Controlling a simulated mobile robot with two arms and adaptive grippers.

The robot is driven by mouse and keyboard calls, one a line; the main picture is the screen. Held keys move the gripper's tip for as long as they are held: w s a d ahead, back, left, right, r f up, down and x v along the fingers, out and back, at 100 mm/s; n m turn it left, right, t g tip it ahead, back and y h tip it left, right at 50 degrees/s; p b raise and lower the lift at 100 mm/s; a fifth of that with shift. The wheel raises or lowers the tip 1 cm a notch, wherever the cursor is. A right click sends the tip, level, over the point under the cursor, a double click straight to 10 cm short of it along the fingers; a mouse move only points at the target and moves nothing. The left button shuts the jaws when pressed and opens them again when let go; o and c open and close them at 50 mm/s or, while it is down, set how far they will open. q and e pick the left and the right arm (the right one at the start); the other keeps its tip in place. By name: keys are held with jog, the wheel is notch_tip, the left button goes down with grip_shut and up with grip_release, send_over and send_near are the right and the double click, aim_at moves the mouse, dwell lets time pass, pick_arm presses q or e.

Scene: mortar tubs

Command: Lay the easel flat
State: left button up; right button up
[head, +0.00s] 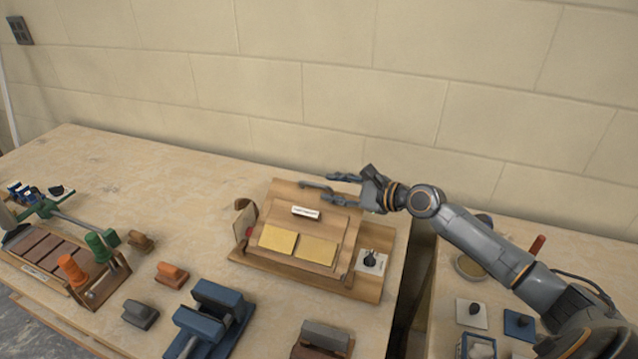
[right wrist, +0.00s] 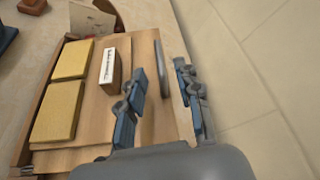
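The easel (head: 345,222) is a wooden board on a wider wooden base on the bench. It looks tilted, with its far edge raised; I cannot judge the angle well. Two yellow pads (head: 278,239) and a small white-faced block (head: 306,212) rest on it. My right gripper (head: 343,184) is over its far right part, fingers apart, pointing left. In the right wrist view the open fingers (right wrist: 165,100) are beyond the block. A thin grey strip (right wrist: 162,73) shows between them; I cannot tell whether it is touched. My left gripper is not visible.
A small upright panel (head: 244,218) stands left of the easel, and a white plate with a black knob (head: 371,262) right of it. Blue blocks (head: 212,315) are in front. A rack with green and orange knobs (head: 75,270) is left. The wall is close behind.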

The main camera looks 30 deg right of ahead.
aim_at(321, 186)
jog(key=x, duration=0.5)
grip_shut()
